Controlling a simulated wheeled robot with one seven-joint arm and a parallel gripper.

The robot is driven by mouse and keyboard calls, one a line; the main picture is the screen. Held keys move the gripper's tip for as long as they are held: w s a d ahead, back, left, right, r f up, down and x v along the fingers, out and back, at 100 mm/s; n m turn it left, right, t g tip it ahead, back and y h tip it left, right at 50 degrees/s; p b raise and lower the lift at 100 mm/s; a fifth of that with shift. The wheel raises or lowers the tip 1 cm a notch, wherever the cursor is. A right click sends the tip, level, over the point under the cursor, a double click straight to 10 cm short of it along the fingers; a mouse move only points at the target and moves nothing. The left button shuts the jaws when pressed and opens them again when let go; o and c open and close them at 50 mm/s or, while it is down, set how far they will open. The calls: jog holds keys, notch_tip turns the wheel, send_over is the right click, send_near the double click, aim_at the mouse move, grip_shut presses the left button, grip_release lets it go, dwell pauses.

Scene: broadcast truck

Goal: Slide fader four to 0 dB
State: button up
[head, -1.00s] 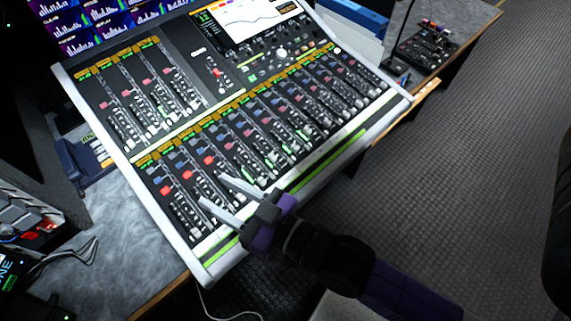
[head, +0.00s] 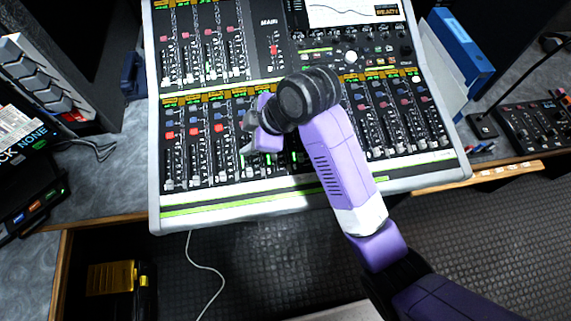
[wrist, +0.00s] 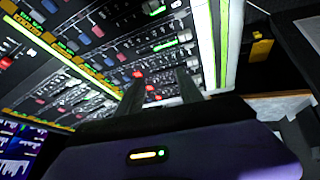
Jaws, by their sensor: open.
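The mixing console (head: 300,208) shows a lower row of channel strips with white fader caps. Counting from the left in that row, fader four (head: 249,172) is partly hidden near my gripper, and its cap is hard to make out. My gripper (head: 244,136) is open over the fourth strip, its fingers pointing left in the head view. In the wrist view my gripper (wrist: 160,92) has its two fingers apart with nothing held between them, and the console face shows beyond them. I cannot tell whether the fingertips touch the console. Strip labels are too small to read.
An upper row of faders (head: 205,60) and a screen (head: 350,10) lie farther back. Small black gear (head: 35,170) stands at left. A blue binder (head: 458,45) and a small mixer (head: 525,125) stand at right. A white cable (head: 205,265) hangs below the console.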

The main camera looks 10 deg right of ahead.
aim_at(249, 172)
jog(key=s+d+f+n+g, duration=0.2)
jog(key=s+f, duration=0.1)
jog(key=s, duration=0.1)
jog(key=shift+h, duration=0.4)
jog(key=shift+p+x, duration=0.3)
jog(key=shift+x, duration=3.3)
jog(key=shift+s+a, duration=0.15)
jog(key=shift+r, duration=0.1)
grip_shut()
